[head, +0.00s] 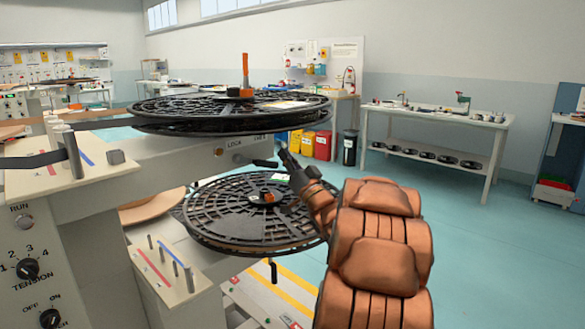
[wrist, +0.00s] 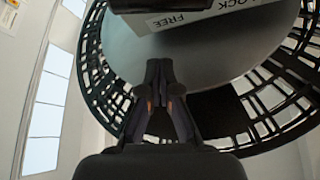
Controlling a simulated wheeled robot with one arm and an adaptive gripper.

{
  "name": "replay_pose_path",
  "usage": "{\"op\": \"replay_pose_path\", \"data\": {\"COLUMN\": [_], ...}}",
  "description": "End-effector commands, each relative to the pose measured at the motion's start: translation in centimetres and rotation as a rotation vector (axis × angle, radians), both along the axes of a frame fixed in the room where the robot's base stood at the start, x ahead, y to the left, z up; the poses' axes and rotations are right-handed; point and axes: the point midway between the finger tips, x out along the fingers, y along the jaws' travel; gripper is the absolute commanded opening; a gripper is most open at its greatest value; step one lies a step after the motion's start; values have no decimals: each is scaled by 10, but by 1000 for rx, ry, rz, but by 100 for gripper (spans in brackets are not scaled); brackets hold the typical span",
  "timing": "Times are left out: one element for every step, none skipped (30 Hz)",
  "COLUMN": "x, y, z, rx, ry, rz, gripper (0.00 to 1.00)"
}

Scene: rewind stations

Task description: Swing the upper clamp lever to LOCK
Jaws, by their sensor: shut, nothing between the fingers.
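The upper beam carries a label reading LOCK at its left and FREE at its right (head: 246,143); it also shows in the wrist view (wrist: 205,16). Below the label is a pale round pivot, and a short black bar, apparently the upper clamp lever (head: 264,163), points right, on the FREE side. A dark part crosses the top of the wrist view; I cannot tell if it is the lever. My gripper (head: 281,148) is at the beam's right end, close to the bar; touching cannot be told. In the wrist view its fingers (wrist: 160,68) are together and empty.
The upper reel (head: 180,112), with an orange upright handle (head: 245,70), lies just above my gripper. The lower reel (head: 225,215) lies below. A control panel (head: 35,270) stands at the left. Open floor (head: 440,230) lies to the right, before a white workbench (head: 430,122).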

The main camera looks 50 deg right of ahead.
Motion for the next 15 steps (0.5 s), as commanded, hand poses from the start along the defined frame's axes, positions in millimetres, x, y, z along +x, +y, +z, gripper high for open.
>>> {"op": "replay_pose_path", "data": {"x": [7,10,13,16,18,22,24,26,29,31,32,33,33,34,34], "y": [0,0,-1,-2,-3,-4,-5,-5,-6,-6,-5,-3,-2,-1,0], "z": [3,5,8,9,11,13,14,15,17,18,15,9,6,3,0], "rx": [0,0,-1,-3,-3,-4,-3,-2,-2,-2,1,1,0,0,0], "ry": [-2,-2,-3,-3,-3,-3,-1,-1,-1,-2,-1,2,1,1,0], "rz": [4,4,3,3,3,2,1,1,1,2,3,1,2,2,2], "gripper": [0,0,0,0,0,0,0,0,0,0,0,0,0,0,0]}}
